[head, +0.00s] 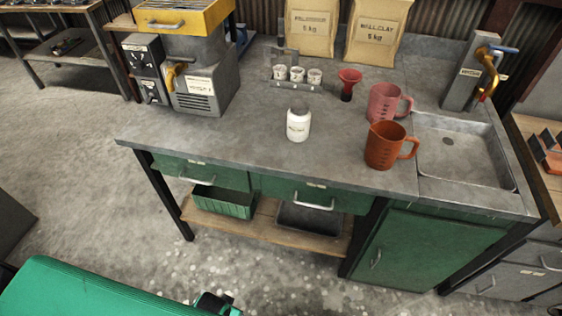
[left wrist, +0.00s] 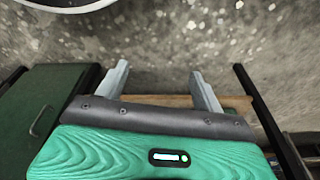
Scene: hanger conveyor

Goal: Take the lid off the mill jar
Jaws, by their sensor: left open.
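The mill jar (head: 298,127) is a small white jar with a label. It stands upright near the middle of the grey worktop (head: 240,130). Its lid (head: 299,108) looks greyish and sits on top; fine detail is too small to tell. My left gripper (left wrist: 161,82) shows in the left wrist view with its two grey fingers wide apart and nothing between them. It is over the floor, away from the jar. In the head view only part of my green arm shows at the bottom left. My right gripper is not in view.
A red mug (head: 384,145) and a pink mug (head: 384,102) stand right of the jar, before the sink (head: 460,158). Behind it are a red funnel (head: 348,82) and a rack of small cups (head: 297,84). A grey machine (head: 205,85) stands left. The worktop around the jar is clear.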

